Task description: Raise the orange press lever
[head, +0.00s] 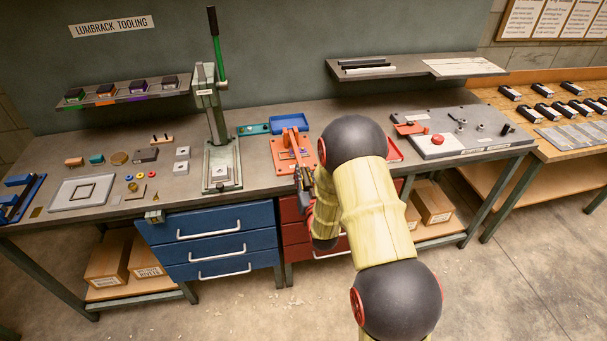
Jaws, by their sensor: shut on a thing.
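The orange press (279,160) sits on the bench just left of my arm. Its orange lever (291,142) is low and slopes down from the back of the press toward the bench's front edge. My gripper (298,172) is at the front end of this lever and is shut on it. The gripper is small and dark in this view, and its fingers are hard to make out. My forearm covers the area right of the press.
A taller press with a green handle (217,48) stands to the left. A blue tray (290,122) lies behind the orange press. A red tray (393,150) is partly hidden by my arm. A grey panel with a red button (437,139) lies to the right. A shelf (400,68) hangs behind.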

